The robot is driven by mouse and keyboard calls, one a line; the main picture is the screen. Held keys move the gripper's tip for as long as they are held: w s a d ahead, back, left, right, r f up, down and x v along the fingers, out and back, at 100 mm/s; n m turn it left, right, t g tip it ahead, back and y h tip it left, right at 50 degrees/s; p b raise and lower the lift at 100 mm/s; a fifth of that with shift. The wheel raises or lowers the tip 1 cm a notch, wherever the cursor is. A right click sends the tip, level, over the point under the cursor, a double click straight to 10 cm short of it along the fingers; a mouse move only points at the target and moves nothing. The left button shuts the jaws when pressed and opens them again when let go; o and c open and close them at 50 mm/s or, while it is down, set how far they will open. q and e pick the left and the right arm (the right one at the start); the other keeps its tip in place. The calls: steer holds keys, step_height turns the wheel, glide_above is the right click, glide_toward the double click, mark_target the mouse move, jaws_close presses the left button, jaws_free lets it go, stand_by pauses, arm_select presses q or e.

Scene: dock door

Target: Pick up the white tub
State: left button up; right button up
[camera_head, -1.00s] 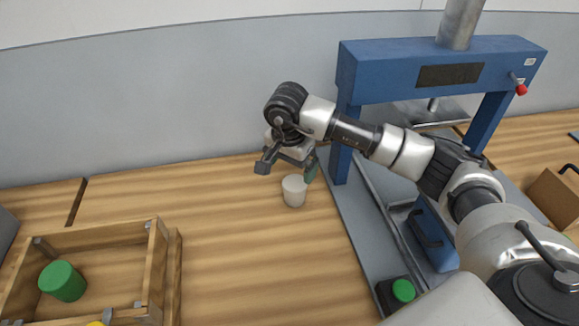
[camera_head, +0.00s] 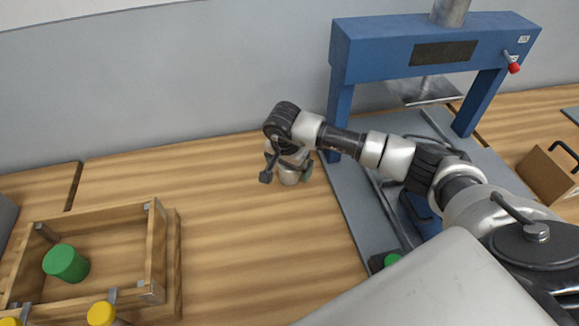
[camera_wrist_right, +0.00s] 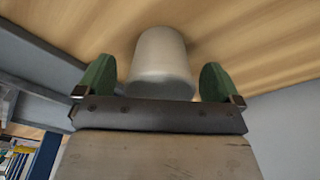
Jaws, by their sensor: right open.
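The white tub (camera_head: 289,176) stands on the wooden table, left of the blue press, partly hidden by my right gripper in the head view. In the right wrist view the white tub (camera_wrist_right: 161,64) sits between the two green finger pads, with a gap on each side. My right gripper (camera_head: 287,174) is open around the tub, its fingers on either side of it. In the right wrist view the gripper (camera_wrist_right: 160,84) shows both fingers apart. My left gripper is not in the frames.
A blue press (camera_head: 342,60) stands right of the tub, its grey base close by. A wooden crate (camera_head: 157,252) holding a green cylinder (camera_head: 66,263) is at the lower left, with yellow-topped items (camera_head: 101,314) at its front. The table between crate and tub is clear.

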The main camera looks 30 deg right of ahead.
steer(key=shift+f, duration=0.15)
steer(key=c, duration=1)
steer(key=shift+c, duration=0.3)
steer(key=shift+r, duration=0.2)
